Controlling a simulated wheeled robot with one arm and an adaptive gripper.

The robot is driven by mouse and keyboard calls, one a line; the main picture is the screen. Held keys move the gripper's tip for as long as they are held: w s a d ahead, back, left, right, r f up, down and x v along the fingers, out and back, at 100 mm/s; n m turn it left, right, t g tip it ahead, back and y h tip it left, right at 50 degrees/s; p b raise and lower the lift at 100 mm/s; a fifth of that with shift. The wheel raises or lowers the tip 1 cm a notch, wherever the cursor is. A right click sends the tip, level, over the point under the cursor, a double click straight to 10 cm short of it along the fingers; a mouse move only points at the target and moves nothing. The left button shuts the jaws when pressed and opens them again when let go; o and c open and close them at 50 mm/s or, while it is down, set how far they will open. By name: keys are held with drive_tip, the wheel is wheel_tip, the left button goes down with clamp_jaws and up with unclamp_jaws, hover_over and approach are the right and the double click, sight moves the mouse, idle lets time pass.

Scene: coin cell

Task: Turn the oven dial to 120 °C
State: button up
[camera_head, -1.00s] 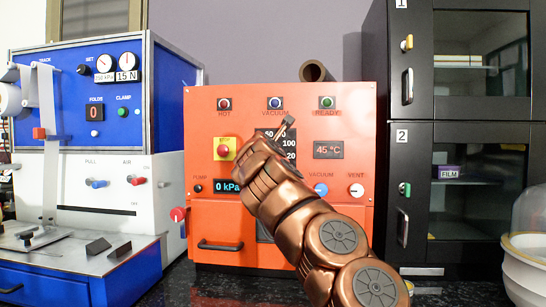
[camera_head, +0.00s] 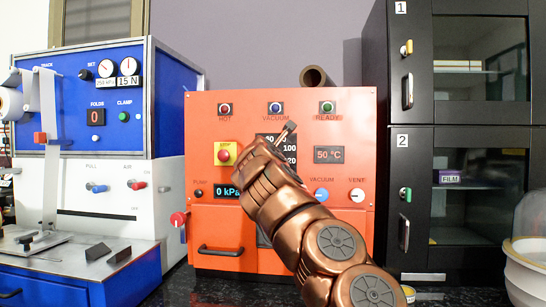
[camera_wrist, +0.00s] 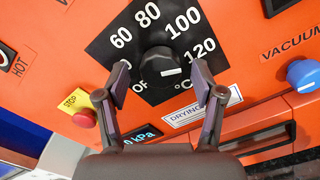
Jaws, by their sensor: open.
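The oven (camera_head: 215,117) is an orange box whose temperature display (camera_head: 328,155) reads 50 °C. In the wrist view, the dial (camera_wrist: 158,58) is a black knob on a black plate (camera_wrist: 113,52) marked 60, 80, 100 and 120, with OFF partly hidden. My gripper (camera_wrist: 161,72) is open, with one finger on each side of the knob. I cannot tell whether the fingers touch it. In the head view, my gripper (camera_head: 288,128) hides the dial.
A yellow-backed red stop button (camera_head: 224,153) is left of the dial. A blue vacuum knob (camera_head: 321,195) and a white vent knob (camera_head: 357,195) are lower right. A blue and white machine (camera_head: 165,100) stands left, and a black cabinet (camera_head: 414,150) stands right.

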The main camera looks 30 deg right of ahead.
drive_tip(key=shift+s, duration=0.15)
drive_tip(key=v, duration=1.1)
drive_tip(key=shift+s+a, duration=0.25)
drive_tip(key=shift+a, duration=0.1)
idle(0.3)
idle(0.4)
